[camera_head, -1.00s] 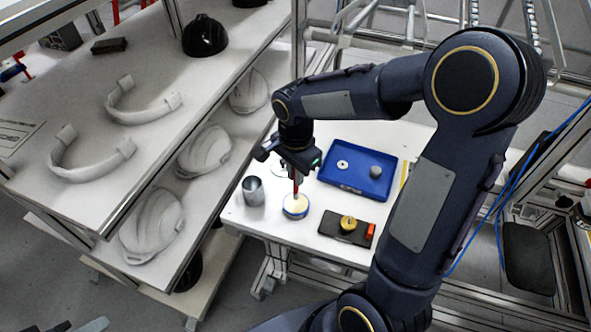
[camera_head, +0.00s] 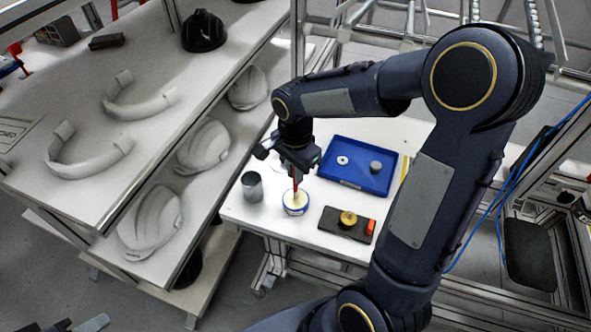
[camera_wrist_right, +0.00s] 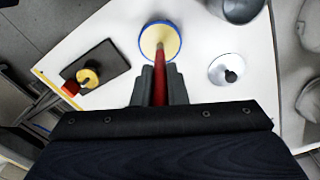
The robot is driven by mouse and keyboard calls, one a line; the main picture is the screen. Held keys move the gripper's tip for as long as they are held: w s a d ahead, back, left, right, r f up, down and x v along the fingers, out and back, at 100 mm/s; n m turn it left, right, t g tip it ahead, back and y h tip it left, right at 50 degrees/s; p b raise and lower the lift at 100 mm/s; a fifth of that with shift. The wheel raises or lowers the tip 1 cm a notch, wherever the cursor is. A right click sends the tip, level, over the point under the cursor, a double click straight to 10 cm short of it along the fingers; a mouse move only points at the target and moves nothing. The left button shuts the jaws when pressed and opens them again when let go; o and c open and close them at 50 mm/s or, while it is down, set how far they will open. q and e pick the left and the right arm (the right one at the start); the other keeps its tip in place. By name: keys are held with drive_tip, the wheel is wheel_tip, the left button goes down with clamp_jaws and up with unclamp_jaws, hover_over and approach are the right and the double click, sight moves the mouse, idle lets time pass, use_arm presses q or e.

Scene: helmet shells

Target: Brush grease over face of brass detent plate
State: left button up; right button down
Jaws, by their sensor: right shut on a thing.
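My right gripper (camera_head: 295,170) is shut on a red-handled brush (camera_head: 294,183), held roughly upright. The handle also shows between the grey fingers in the right wrist view (camera_wrist_right: 160,82). The brush's lower end is at the blue tin (camera_head: 296,211) of cream-coloured grease; its bristles cannot be made out. The round brass detent plate (camera_head: 348,217) sits on a dark block (camera_head: 334,226), right of the tin; it shows at left in the right wrist view (camera_wrist_right: 88,77). Part of what looks like my left gripper (camera_head: 80,325) shows at the bottom left edge, its opening unclear.
A grey metal cup (camera_head: 252,187) stands left of the tin. A blue tray (camera_head: 345,182) with small parts lies behind the block. A red piece (camera_head: 370,227) is on the block's right end. Shelves (camera_head: 110,200) with white helmet shells stand at left.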

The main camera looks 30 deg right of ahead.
drive_tip(key=shift+f+b, duration=0.45)
drive_tip(key=shift+f, duration=0.1)
idle(1.3)
drive_tip(key=shift+r+p, duration=2.75)
drive_tip(key=shift+r, duration=0.85)
drive_tip(key=shift+f, duration=0.1)
